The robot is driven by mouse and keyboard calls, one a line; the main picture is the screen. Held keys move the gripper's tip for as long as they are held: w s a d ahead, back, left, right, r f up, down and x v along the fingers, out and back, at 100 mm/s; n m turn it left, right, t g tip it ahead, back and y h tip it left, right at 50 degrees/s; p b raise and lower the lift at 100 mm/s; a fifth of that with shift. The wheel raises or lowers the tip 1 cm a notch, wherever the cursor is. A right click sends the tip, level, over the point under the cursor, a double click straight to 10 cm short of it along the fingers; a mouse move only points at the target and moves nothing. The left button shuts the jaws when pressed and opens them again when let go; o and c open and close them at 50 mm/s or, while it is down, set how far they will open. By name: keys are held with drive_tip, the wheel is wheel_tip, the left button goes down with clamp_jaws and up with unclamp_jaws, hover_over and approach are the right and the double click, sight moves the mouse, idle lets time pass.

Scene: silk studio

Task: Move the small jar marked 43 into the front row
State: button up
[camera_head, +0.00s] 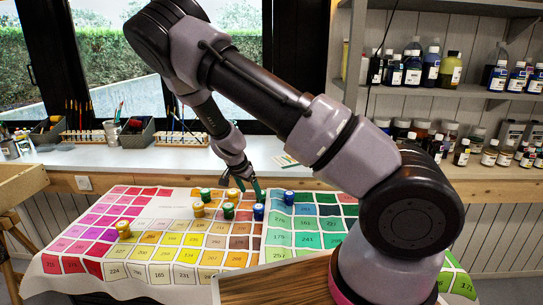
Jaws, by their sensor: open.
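Several small jars with green, yellow and blue lids stand on the colour chart cloth (190,276). Nearer me are a yellow jar (198,210), a green jar (228,211) and a blue jar (258,212). Behind them are a green jar (205,195), a yellow jar (232,194) and, farther right, a blue jar (289,198). Another yellow jar (123,229) stands apart at the left. The jar numbers are too small to read, so I cannot tell which is 43. My gripper (242,187) is open, pointing down by the far jars; no jar appears held.
Behind the cloth, a white counter (75,158) holds brush racks (180,139) and dark boxes. Shelves (480,97) at the right carry several bottles. A wooden board (275,285) lies at the near edge. The cloth's left part is mostly clear.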

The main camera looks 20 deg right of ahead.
drive_tip(key=s+d+r+n+y, duration=0.1)
drive_tip(key=s+d+r+y, duration=0.3)
drive_tip(key=r, duration=1)
drive_tip(key=s+a+r+n+y, duration=0.1)
drive_tip(key=s+r+y, duration=0.3)
drive_tip(key=r, duration=0.9)
drive_tip(key=s+d+r+n+t+h, duration=0.1)
drive_tip(key=s+d+r+n+t, duration=0.1)
drive_tip(key=s+r, duration=0.5)
drive_tip(key=s+d+r+n+t+h, duration=0.1)
drive_tip(key=s+d+r+n+t, duration=0.1)
drive_tip(key=s+d+r, duration=0.2)
drive_tip(key=s+r, duration=0.3)
drive_tip(key=s, duration=0.5)
drive_tip(key=shift+d+r+h, duration=0.2)
drive_tip(key=shift+d+h, duration=0.05)
drive_tip(key=shift+h, duration=0.05)
